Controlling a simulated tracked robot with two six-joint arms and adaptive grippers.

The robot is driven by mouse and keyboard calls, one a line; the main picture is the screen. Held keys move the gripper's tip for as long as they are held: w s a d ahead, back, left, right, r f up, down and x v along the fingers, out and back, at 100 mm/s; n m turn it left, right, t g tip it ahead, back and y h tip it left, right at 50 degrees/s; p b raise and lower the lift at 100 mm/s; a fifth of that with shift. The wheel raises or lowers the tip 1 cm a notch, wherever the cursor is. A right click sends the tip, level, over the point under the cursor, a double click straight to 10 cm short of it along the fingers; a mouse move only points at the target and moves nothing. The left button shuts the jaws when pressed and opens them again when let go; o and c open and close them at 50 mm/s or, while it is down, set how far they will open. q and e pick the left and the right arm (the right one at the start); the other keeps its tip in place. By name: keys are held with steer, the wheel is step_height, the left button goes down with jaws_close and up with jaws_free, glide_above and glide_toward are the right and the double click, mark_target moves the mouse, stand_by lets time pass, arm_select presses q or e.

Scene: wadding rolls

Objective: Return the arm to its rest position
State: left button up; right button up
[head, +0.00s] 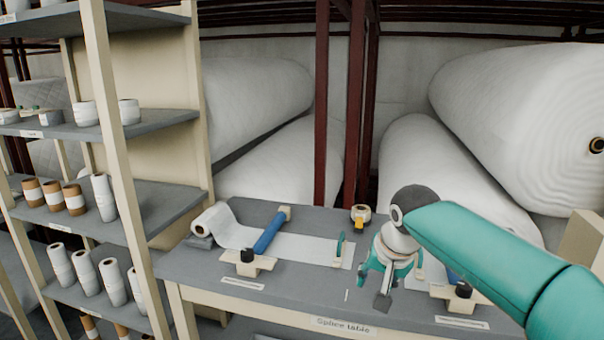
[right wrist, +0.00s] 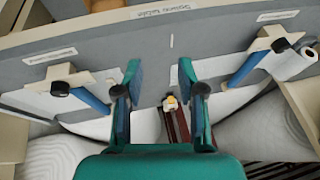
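My teal right arm comes in from the right in the head view. Its right gripper (head: 383,283) hangs pointing down over the grey splice table (head: 300,306), between the two white strips. The right wrist view shows this gripper (right wrist: 160,72) with its two fingers wide apart and nothing between them. How high its tips are above the table is hard to tell. The arm and gripper hide part of the table's right side. My left arm and left gripper are not in view.
A white wadding strip (head: 300,248), blue bar (head: 271,231), black-knobbed clamp (head: 247,260) and tape roll (head: 360,214) lie on the table. Another clamp (head: 462,293) is right of the gripper. A shelf rack (head: 110,130) stands left; large white rolls (head: 520,115) fill the back.

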steer(key=s+d+f+g, duration=0.15)
steer(key=s+f, duration=0.25)
steer(key=f, duration=0.6)
steer(key=s+d+f+g, duration=0.1)
steer(key=s+f+g, duration=0.2)
steer(key=f, duration=0.7)
steer(key=s+d+f+g, duration=0.2)
steer(key=s+f, duration=0.2)
steer(key=f, duration=0.6)
steer(key=s+a+f+y, duration=0.1)
steer(key=s+a+f, duration=0.1)
steer(key=s+f, duration=0.2)
steer(key=s+a+f+n+t+y, duration=0.1)
steer(key=s+a+f, duration=0.1)
steer(key=s+f, duration=0.3)
steer(key=s+a+f+t+y, duration=0.1)
steer(key=s+f, duration=0.3)
steer(key=s, duration=0.6)
steer(key=shift+a+f, duration=0.4)
steer(key=shift+a, duration=0.4)
steer(key=shift+o, duration=0.3)
steer(key=shift+s, duration=0.1)
